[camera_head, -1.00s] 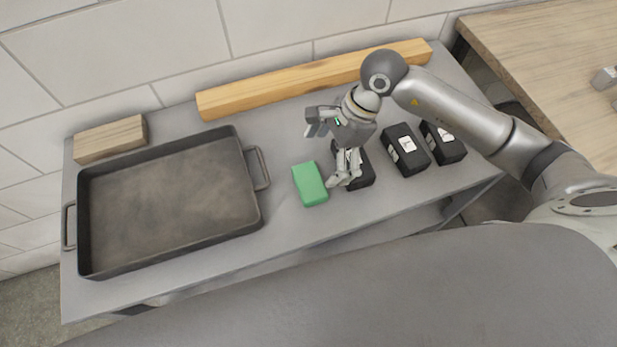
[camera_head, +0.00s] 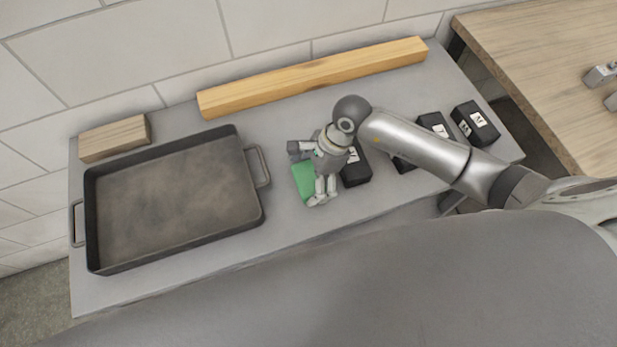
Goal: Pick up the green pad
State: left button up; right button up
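The green pad (camera_head: 304,180) lies flat on the grey bench top, just right of the dark pan. My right gripper (camera_head: 323,194) points down over the right part of the pad and hides that part. My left gripper is not in view.
The dark pan (camera_head: 96,215) with side handles fills the bench's left. Several black boxes with white labels stand right of the pad, one (camera_head: 356,172) close beside my gripper. A long wooden beam (camera_head: 310,77) and a short wood block (camera_head: 115,138) lie along the wall.

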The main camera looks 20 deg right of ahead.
jog(key=c, duration=0.7)
jog(key=shift+r, duration=0.15)
jog(key=shift+r+b, duration=0.4)
jog(key=shift+r, duration=0.1)
jog(key=s+r, duration=0.1)
jog(key=r, duration=0.1)
jog(key=s+d+r+b, duration=0.1)
jog(key=s+r, duration=0.1)
jog(key=r, duration=0.1)
jog(key=s+d+r+b, duration=0.1)
jog(key=r, duration=0.1)
jog(key=shift+s+r, duration=0.15)
jog(key=shift+s, duration=0.05)
jog(key=s+d+r+p, duration=0.1)
jog(key=s+d+r, duration=0.2)
jog(key=s, duration=0.5)
jog(key=shift+s+d+r+p, duration=0.2)
jog(key=shift+s+r+p, duration=0.15)
jog(key=shift+r, duration=0.45)
